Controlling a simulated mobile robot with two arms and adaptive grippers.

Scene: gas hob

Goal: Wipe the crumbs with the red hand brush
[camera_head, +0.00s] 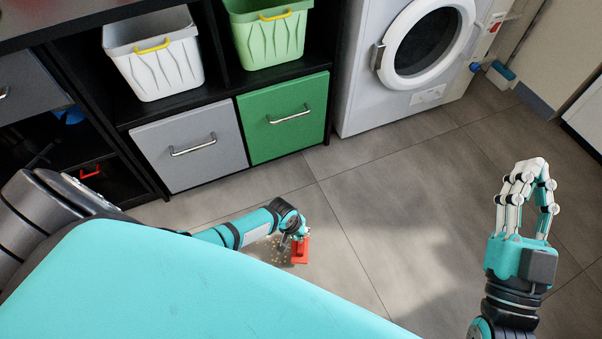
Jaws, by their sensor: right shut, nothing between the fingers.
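The red hand brush (300,252) is low at the floor, left of the picture's middle. My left gripper (294,232) is over its top end and appears shut on it; the fingers are small and partly hidden. Pale crumbs (279,245) lie on the grey tiles just left of the brush, partly hidden by my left gripper and forearm. My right gripper (535,168) is raised at the right side, shut and empty, far from the brush and crumbs.
A dark shelf unit stands at the back left with a grey drawer (190,150), a green drawer (284,118), a white basket (153,62) and a green basket (268,35). A washing machine (362,95) stands right of it. The tiled floor (400,200) between my arms is clear.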

